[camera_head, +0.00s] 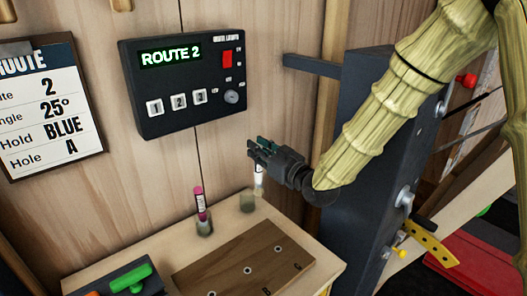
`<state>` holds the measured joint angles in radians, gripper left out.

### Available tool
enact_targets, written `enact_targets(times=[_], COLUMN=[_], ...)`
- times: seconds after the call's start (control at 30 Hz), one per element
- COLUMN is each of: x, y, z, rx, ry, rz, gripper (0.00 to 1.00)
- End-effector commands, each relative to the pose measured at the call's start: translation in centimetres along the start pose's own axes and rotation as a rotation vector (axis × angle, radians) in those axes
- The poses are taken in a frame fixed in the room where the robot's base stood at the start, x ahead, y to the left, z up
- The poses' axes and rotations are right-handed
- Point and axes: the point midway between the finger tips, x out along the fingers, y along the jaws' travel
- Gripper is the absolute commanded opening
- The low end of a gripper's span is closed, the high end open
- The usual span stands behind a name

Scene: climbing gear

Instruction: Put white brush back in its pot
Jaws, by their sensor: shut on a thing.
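My gripper (258,154) is shut on the white brush (259,178), which hangs roughly upright below the fingers. A small greenish pot (248,202) stands on the table under it. The brush's lower end overlaps the pot's rim in the picture; I cannot tell whether it is inside the pot or in front of it. The fingers hide the upper end of the brush. A second pot (205,228) to the left holds a pink brush (199,203), standing upright.
A wooden board (225,262) with holes lies on the light table in front of the pots. A dark tray (100,283) with a green piece (128,279) is at the left. A black control box (183,82) hangs on the wall behind, and a dark post (365,150) stands at the right.

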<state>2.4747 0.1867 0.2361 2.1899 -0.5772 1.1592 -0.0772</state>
Motion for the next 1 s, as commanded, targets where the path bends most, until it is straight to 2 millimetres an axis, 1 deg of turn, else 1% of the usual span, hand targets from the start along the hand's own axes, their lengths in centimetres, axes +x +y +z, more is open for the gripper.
enact_targets(times=[0.1,0.8,1.0], x=[1.0,6.2,6.2], y=[-0.2,-0.2,-0.2], z=[0.1,1.0,2.7], rx=[-0.001,0.000,0.001], ry=[0.001,0.001,0.000], rz=[-0.003,-0.003,-0.002], gripper=[0.00,0.00,0.00])
